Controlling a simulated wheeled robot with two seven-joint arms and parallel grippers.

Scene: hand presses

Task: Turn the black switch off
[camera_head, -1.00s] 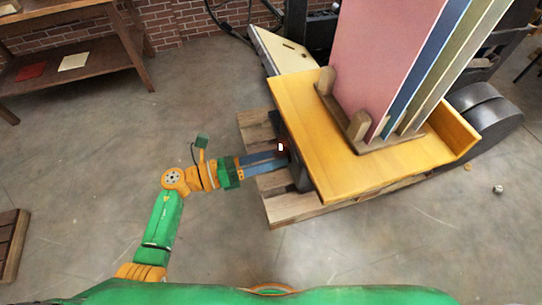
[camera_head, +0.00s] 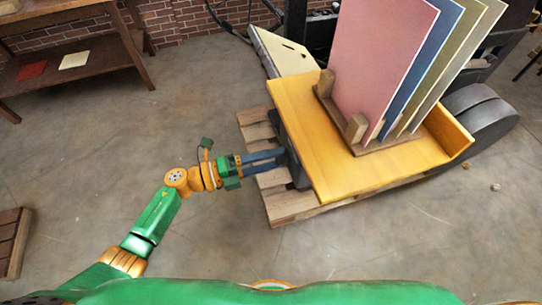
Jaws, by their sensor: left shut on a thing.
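My left gripper (camera_head: 284,157) reaches in from the left, its blue-grey fingers pointing right. The fingertips are at the dark panel (camera_head: 291,140) on the left side of the yellow-topped bench (camera_head: 310,150). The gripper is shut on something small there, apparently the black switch. The switch itself cannot be made out between the fingertips and the dark panel, so its position cannot be told. My right gripper is not in view.
A wooden pallet (camera_head: 284,207) lies under the bench. A rack of upright coloured boards (camera_head: 380,70) stands on the bench. A brown shelf table (camera_head: 85,80) is at the upper left. The floor left of the bench is mostly clear.

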